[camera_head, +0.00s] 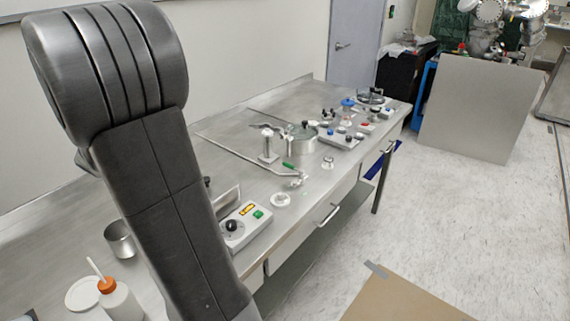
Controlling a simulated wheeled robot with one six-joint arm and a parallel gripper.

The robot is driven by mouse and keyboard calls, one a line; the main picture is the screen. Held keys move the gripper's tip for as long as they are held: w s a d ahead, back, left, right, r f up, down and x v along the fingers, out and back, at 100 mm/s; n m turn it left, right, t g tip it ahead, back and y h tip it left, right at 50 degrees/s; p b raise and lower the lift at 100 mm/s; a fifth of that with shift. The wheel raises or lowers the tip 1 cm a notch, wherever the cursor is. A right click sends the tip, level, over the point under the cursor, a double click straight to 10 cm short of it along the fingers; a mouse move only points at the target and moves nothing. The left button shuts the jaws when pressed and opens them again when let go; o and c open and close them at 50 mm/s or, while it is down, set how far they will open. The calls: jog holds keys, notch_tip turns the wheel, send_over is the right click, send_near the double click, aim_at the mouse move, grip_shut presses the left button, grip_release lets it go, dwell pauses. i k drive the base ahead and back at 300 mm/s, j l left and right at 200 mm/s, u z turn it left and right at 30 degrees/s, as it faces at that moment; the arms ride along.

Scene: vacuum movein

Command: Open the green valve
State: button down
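A small green handle (288,165) shows on the bench, beside a thin metal pipe that ends in a fitting (298,180). It looks like the green valve, but it is too small to tell its exact position. My dark arm links fill the left of the view and cover part of the bench. My gripper is not in view.
The steel bench (225,128) runs along the wall. It holds a control box (245,226) with a green button, a metal pot (301,137), a metal cup (120,240), a bottle (118,299) and several valve blocks. Floor (440,215) right of the bench is largely clear; a brown board (405,300) is in front.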

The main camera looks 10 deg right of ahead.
aim_at(301, 171)
jog(key=l+u, duration=0.1)
jog(key=u, duration=0.35)
jog(key=i+l+u, duration=0.15)
jog(key=l+u, duration=0.25)
jog(key=l, duration=0.45)
jog(key=l+u, duration=0.4)
jog(key=l, duration=1.45)
jog(key=k, duration=0.05)
